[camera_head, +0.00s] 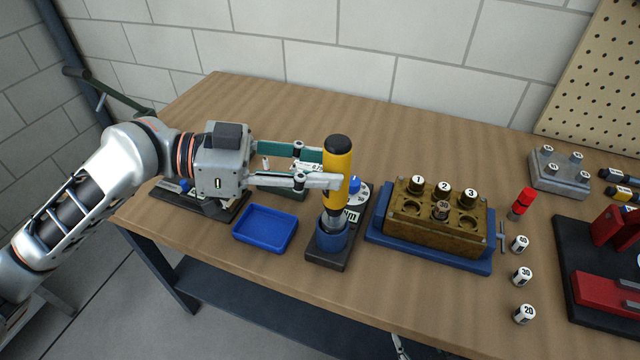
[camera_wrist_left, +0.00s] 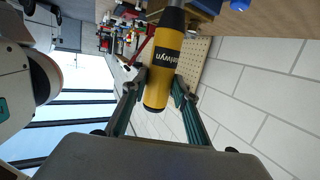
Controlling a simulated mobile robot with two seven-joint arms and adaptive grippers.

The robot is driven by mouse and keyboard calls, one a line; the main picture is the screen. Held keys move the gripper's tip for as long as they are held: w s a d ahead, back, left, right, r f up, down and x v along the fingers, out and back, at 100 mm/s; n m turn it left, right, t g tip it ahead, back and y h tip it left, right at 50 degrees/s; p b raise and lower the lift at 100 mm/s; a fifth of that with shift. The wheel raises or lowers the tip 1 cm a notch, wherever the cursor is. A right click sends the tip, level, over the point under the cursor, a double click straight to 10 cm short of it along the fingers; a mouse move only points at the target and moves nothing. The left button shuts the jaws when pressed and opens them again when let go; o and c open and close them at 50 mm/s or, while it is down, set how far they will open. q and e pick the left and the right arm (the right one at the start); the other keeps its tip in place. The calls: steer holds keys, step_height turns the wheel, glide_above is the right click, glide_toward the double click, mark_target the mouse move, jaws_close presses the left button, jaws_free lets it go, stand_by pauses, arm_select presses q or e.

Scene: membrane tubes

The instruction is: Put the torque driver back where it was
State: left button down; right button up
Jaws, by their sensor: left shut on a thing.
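The torque driver (camera_head: 338,164) has a yellow handle with a black cap and stands upright. My left gripper (camera_head: 328,178) is shut on its yellow handle from the left. The driver's dark lower end is at the blue ring of a black holder (camera_head: 326,258); I cannot tell how deep it sits. In the left wrist view the yellow handle (camera_wrist_left: 165,72) lies between the two fingers (camera_wrist_left: 160,85).
A blue tray (camera_head: 265,228) lies left of the holder. A brass block (camera_head: 436,237) with numbered caps sits on a blue base to the right. Several numbered sockets (camera_head: 522,276), a red-black tool (camera_head: 521,203) and a red fixture (camera_head: 606,290) are further right. The back of the table is clear.

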arm_select(q)
step_height(320, 180, down, 4)
steer(key=shift+r, duration=0.2)
steer(key=shift+f, duration=0.1)
steer(key=c, duration=1.6)
jaws_free()
steer(key=shift+f, duration=0.1)
steer(key=shift+b+v, duration=1.35)
steer(key=shift+v, duration=4.65)
